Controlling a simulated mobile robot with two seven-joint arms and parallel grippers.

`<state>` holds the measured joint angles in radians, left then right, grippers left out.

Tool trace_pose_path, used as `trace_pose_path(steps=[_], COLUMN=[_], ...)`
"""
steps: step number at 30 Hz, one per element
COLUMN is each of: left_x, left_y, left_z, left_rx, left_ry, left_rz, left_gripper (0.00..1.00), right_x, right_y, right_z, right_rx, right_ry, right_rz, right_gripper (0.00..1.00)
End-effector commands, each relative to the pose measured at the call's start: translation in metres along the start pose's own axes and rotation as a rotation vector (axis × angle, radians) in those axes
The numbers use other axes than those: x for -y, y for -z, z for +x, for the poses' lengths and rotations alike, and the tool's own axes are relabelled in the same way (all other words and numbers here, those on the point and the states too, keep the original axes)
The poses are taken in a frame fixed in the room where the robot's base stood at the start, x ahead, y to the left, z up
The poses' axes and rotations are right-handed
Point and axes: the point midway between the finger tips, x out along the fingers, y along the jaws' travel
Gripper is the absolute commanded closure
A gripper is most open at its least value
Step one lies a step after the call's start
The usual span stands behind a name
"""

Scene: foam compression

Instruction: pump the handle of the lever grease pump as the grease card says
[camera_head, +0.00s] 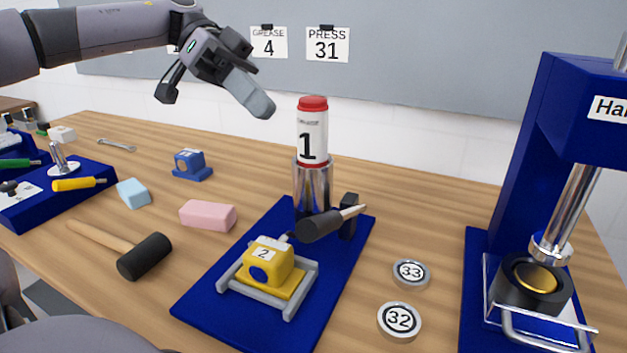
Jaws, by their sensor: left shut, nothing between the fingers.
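The lever grease pump (312,135) stands upright on a blue base plate (215,309), with a red cap, a white barrel marked 1 and a chrome lower part. Its apparent handle (320,224), a thick black grip on a pale rod, lies at the pump's foot, beside a black post. The rod tilts slightly up to the right. The grease card (268,43) on the back wall panel reads 4. My left gripper (264,106) is shut and empty, in the air left of the red cap and well above the handle. My right gripper is not in view.
A yellow block marked 2 (268,261) sits in a grey frame in front of the pump. A mallet (145,257), pink block (208,215) and light blue block (133,193) lie left. Discs 33 (410,273) and 32 (399,321) lie right, before a blue press (510,165).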

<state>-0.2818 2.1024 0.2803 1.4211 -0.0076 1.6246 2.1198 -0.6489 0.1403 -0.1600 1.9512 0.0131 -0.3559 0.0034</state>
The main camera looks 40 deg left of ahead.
Motion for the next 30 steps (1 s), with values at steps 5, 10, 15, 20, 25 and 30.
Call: trace_pose_path(steps=[5,10,15,20,25,30], left_x=[-0.001,-0.001,-0.001,-0.001,-0.001,-0.001], left_y=[0.001,0.001,0.0,-0.001,-0.001,-0.002], left_z=[0.0,0.0,0.008,0.029,0.063,0.098], left_rx=[0.005,0.004,0.004,0.005,0.006,0.006], left_ry=[-0.001,-0.001,-0.003,-0.004,-0.005,-0.006], left_rz=[-0.001,-0.001,-0.001,-0.001,-0.001,-0.003], left_gripper=[1.0,1.0,1.0,1.0,1.0,1.0], right_x=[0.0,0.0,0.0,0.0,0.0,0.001], right_y=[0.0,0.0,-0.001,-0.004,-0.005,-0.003], right_z=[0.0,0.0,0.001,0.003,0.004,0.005], right_rx=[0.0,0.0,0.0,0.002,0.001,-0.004], right_ry=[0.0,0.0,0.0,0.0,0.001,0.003], right_rz=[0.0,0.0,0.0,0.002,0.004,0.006], right_gripper=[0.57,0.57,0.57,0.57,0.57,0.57])
